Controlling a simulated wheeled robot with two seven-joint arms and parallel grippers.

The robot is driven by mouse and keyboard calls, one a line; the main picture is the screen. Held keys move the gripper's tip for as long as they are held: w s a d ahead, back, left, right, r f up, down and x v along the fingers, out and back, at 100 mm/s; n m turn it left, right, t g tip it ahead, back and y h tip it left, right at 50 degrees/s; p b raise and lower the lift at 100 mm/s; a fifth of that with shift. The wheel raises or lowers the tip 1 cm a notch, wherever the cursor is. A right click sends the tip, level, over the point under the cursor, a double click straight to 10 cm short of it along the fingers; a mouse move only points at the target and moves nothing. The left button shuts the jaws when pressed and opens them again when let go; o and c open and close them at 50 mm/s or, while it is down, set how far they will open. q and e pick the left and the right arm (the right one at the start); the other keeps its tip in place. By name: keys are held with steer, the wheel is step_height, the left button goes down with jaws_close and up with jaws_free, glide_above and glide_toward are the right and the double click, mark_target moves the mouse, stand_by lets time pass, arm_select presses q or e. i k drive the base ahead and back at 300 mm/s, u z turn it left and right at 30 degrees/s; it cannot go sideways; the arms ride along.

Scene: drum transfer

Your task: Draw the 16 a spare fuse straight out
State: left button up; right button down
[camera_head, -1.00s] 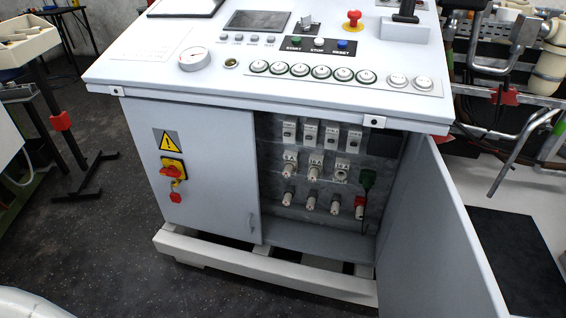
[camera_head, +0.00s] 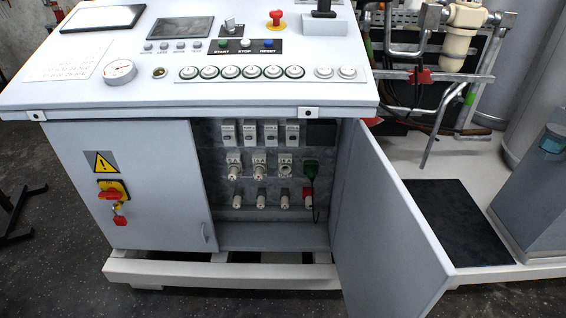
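Neither of my grippers is in view. The open cabinet bay shows a bottom row of several white fuse-like plugs, at far left (camera_head: 236,201), second (camera_head: 261,201), third (camera_head: 284,199), and a red-tipped one at the right end (camera_head: 308,201). Above them sit two white screw-in fuse caps, left (camera_head: 233,171) and middle (camera_head: 258,171), and a holder with a round open front (camera_head: 285,166) to their right. The rating labels are too small to read, so I cannot tell which piece is the 16 A spare fuse.
The right cabinet door (camera_head: 385,230) stands open towards me, beside the bay. The left door (camera_head: 150,215) is closed, with a red and yellow switch (camera_head: 112,190). The console top (camera_head: 110,95) overhangs.

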mark_target(236, 203)
steer(key=z, duration=1.1)
steer(key=k, duration=0.6)
steer(key=u, duration=1.15)
steer(key=i, duration=0.35)
steer(key=z, duration=0.05)
